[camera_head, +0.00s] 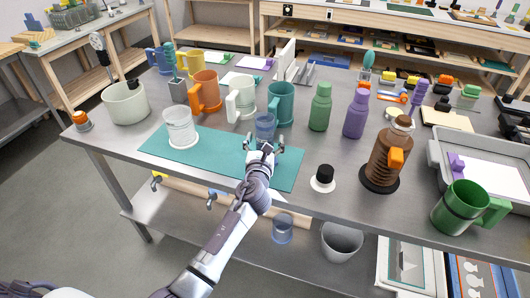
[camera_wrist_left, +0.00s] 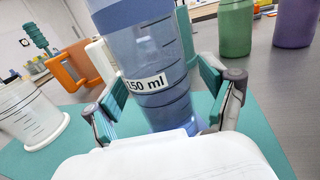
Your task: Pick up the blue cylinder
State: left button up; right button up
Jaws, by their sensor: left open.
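The blue cylinder (camera_head: 265,126) is a see-through measuring vessel standing upright near the back right of the teal mat (camera_head: 214,165). In the left wrist view the cylinder (camera_wrist_left: 150,95) fills the middle and bears a "150 ml" label; its top is cut off. My left gripper (camera_head: 263,145) is open, just in front of the cylinder. In the left wrist view the fingers of my left gripper (camera_wrist_left: 163,88) show to either side of it, with a visible gap at least on the right. My right gripper is not in view.
A clear beaker (camera_head: 180,128) stands on the mat's left. Orange (camera_head: 205,92), white (camera_head: 241,98) and teal (camera_head: 281,103) mugs stand behind. Green (camera_head: 320,110) and purple (camera_head: 355,115) bottles stand right of the cylinder. A black-and-white piece (camera_head: 323,178) sits near the front edge.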

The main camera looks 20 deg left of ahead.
aim_at(264, 133)
pick_arm(q)
jog(key=shift+s, duration=0.1)
jog(key=shift+c, duration=1)
grip_shut()
jog(key=shift+r, duration=0.2)
notch_tip(264, 133, up, 4)
jog(key=shift+r+p, duration=0.25)
jog(key=shift+p, duration=0.7)
jog(key=s+d+r, duration=0.1)
jog(key=d+r, duration=0.2)
jog(key=d, duration=0.2)
jog(key=s+d+r+b, duration=0.1)
jog(key=s+d+r, duration=0.1)
jog(key=d, duration=0.4)
jog(key=shift+s+r, duration=0.2)
jog(key=shift+r, duration=0.45)
jog(key=shift+d, duration=0.1)
jog(key=shift+c, duration=2.2)
grip_release()
grip_shut()
